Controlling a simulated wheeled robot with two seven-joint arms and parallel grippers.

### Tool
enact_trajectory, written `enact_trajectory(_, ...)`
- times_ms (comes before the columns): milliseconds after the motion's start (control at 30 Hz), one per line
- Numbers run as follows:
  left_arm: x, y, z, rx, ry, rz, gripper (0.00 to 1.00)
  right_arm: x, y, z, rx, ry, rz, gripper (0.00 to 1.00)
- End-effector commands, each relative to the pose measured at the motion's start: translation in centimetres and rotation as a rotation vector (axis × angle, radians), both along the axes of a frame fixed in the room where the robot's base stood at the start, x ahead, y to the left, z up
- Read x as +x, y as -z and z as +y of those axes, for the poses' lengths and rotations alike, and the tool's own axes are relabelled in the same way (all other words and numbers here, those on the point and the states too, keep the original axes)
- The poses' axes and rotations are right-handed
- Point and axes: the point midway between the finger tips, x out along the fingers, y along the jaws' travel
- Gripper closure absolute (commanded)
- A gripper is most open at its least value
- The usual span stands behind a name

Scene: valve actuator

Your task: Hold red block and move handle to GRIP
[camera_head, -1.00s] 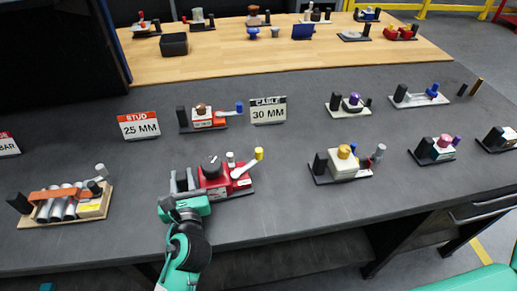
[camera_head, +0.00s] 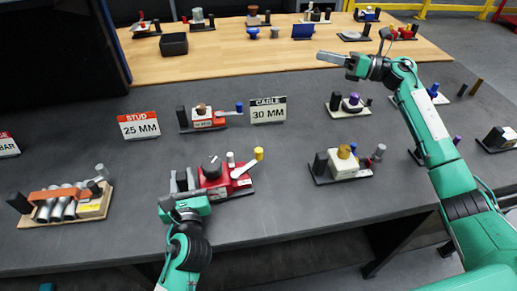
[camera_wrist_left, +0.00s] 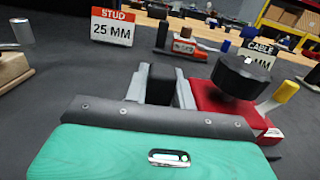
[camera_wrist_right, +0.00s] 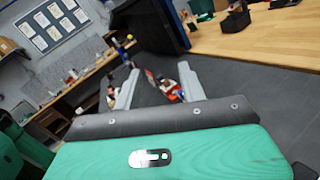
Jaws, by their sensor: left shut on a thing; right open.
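The red block (camera_head: 214,186) stands upright on a dark base on the grey bench, with a black knob (camera_head: 211,167) on top. Its pale handle (camera_head: 243,170) ends in a yellow tip (camera_head: 259,153) and points up and right. My left gripper (camera_head: 181,180) is at the block's left end. In the left wrist view its fingers (camera_wrist_left: 161,82) are closed around a dark upright piece beside the red block (camera_wrist_left: 222,104). My right gripper (camera_head: 330,58) is raised above the bench at upper right, fingers pointing left. In the right wrist view its fingers (camera_wrist_right: 158,88) are apart and empty. No GRIP marking is legible.
Signs reading STUD 25 MM (camera_head: 138,125) and CABLE 30 MM (camera_head: 267,110) stand behind. An orange-and-white fixture (camera_head: 206,118) is between them. A fixture with a gold knob (camera_head: 343,163) stands to the right. Bare bench lies around the red block.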

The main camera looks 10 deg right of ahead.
Motion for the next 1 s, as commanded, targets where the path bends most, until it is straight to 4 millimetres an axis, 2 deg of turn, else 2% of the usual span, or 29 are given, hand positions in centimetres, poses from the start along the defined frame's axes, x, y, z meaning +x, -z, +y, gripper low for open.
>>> enact_trajectory(33, 0.0, 0.5, 0.0, 0.001, -0.001, 0.009, 1.0, -0.9, 0.6, 2.8, -0.1, -0.087, -0.033, 0.59)
enact_trajectory(100, 0.0, 0.5, 0.0, 0.001, -0.001, 0.009, 1.0, -2.3, 2.0, 6.0, -0.241, -0.209, -0.077, 0.59)
enact_trajectory(200, 0.0, 0.5, 0.0, 0.0, -0.001, 0.009, 1.0, -4.6, 4.2, 9.5, -0.435, -0.383, -0.137, 0.59)
enact_trajectory(300, 0.0, 0.5, 0.0, 0.0, -0.002, 0.009, 1.0, -6.7, 6.3, 11.6, -0.603, -0.544, -0.187, 0.59)
enact_trajectory(400, 0.0, 0.5, 0.1, 0.0, -0.002, 0.009, 1.0, -8.4, 8.0, 12.6, -0.736, -0.679, -0.222, 0.59)
enact_trajectory(600, 0.0, 0.5, 0.1, 0.0, -0.002, 0.009, 1.0, -10.2, 9.8, 13.0, -0.883, -0.834, -0.254, 0.59)
enact_trajectory(767, 0.0, 0.5, 0.1, 0.0, -0.002, 0.008, 1.0, -10.8, 10.8, 13.6, -0.907, -0.864, -0.258, 0.59)
enact_trajectory(1000, 0.0, 0.4, 0.1, 0.001, -0.002, 0.008, 1.0, -11.8, 14.0, 16.6, -0.904, -0.863, -0.258, 0.59)
